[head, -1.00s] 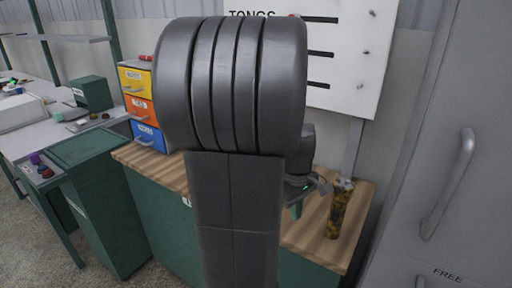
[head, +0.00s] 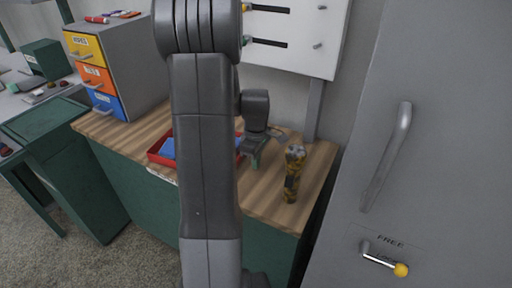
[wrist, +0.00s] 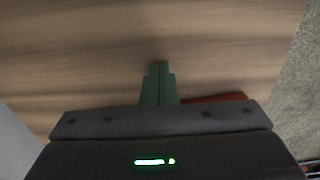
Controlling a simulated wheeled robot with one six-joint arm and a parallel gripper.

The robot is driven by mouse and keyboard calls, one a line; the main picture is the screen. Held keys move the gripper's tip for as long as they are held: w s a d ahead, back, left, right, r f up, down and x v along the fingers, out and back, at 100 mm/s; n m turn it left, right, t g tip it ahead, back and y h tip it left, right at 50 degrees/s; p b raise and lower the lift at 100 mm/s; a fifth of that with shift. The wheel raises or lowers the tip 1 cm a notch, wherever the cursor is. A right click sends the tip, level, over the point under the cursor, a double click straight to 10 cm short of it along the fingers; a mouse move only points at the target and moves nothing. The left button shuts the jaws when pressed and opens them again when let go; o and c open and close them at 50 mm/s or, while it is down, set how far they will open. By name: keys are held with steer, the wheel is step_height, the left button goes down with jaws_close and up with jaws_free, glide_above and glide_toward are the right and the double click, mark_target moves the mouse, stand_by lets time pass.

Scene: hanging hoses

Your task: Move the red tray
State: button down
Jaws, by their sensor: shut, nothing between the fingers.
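The red tray (head: 160,161) lies on the wooden worktop with a blue thing (head: 167,148) in it. My arm hides its middle in the head view. In the wrist view a red edge of it (wrist: 213,98) shows just right of my fingers, partly covered by the gripper body. My gripper (head: 255,164) is right of the tray in the head view, pointing down, close to the worktop. In the wrist view the green fingers of my gripper (wrist: 159,68) are together with nothing between them.
A dark yellow patterned canister (head: 293,175) stands upright on the worktop (head: 268,193), right of my gripper. A drawer cabinet (head: 140,70) stands at the back left. A tall grey cabinet (head: 440,130) with a handle is on the right. A tool board (head: 300,35) is behind.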

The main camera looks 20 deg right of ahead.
mark_target(246, 164)
steer(key=shift+w+a+r, duration=0.2)
steer(key=shift+w+a, duration=1.15)
steer(key=shift+w, duration=0.05)
steer(key=w+a, duration=0.5)
steer(key=w+a+p, duration=0.1)
steer(key=w+a, duration=0.4)
steer(key=shift+w+a, duration=0.2)
steer(key=shift+a, duration=0.1)
steer(key=shift+r, duration=0.1)
step_height(246, 164, up, 14)
steer(key=shift+f, duration=0.2)
steer(key=shift+f, duration=0.1)
